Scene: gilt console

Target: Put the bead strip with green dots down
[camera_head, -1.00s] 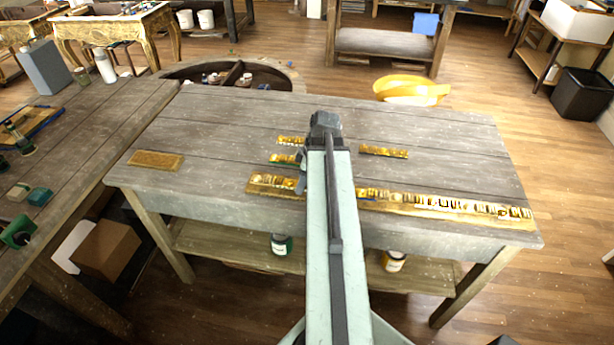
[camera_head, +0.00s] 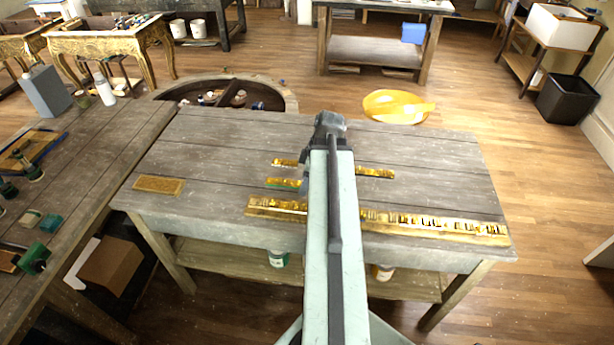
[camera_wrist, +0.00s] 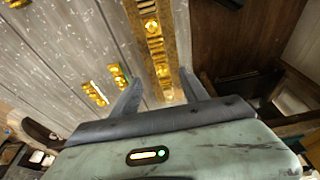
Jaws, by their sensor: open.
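A short gilt bead strip with green along its side (camera_head: 284,183) lies on the worn grey table (camera_head: 215,150), just left of my arm in the head view. In the wrist view this green-marked strip (camera_wrist: 118,76) lies left of my left finger, apart from it. My gripper (camera_wrist: 160,82) is open, with nothing held between its fingers. Beyond the fingers, the long gilt moulding (camera_wrist: 150,35) runs along the table edge. It also shows in the head view (camera_head: 430,226), partly hidden by my arm. The fingertips are hidden in the head view.
Two other short gilt strips lie on the table, one behind the green-marked strip (camera_head: 285,162) and one right of my arm (camera_head: 375,173). A flat gilt block (camera_head: 159,185) lies at the left end. The table's right rear is bare.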

